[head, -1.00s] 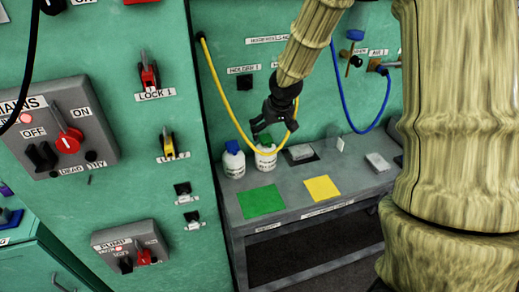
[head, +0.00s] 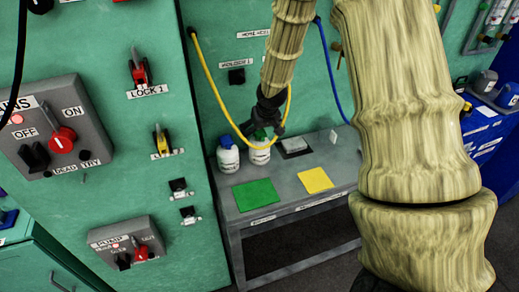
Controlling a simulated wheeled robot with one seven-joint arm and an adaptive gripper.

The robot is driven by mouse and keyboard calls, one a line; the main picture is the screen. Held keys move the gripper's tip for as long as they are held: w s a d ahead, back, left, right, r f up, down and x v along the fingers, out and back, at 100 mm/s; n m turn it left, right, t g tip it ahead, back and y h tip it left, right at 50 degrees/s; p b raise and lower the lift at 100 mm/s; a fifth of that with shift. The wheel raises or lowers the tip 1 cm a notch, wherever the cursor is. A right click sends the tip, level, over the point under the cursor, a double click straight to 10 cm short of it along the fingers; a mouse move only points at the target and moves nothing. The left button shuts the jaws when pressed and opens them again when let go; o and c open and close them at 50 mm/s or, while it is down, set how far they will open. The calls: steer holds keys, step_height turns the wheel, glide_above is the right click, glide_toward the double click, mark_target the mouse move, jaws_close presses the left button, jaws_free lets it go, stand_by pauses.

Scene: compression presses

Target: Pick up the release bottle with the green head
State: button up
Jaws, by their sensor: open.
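The release bottle with the green head (head: 260,152) is a white bottle standing upright at the back of the grey bench. A second white bottle with a blue head (head: 228,157) stands just left of it. My gripper (head: 262,130) is open and points down at the green head, with its dark fingers about it. I cannot tell whether the fingers touch the head. The gripper and a yellow hose partly cover the bottle's top.
The grey bench (head: 285,215) bears a green mat (head: 255,193) and a yellow mat (head: 316,180), both bare. A teal panel with a mains box (head: 60,125) stands at the left.

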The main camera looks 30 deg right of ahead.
mark_target(257, 157)
steer(key=shift+w+a+f, duration=0.15)
steer(key=shift+w+f, duration=0.25)
steer(key=shift+f, duration=0.35)
steer(key=shift+p+x, duration=0.4)
steer(key=shift+x, duration=0.9)
steer(key=shift+c, duration=0.5)
steer(key=c, duration=1.3)
steer(key=shift+r, duration=0.2)
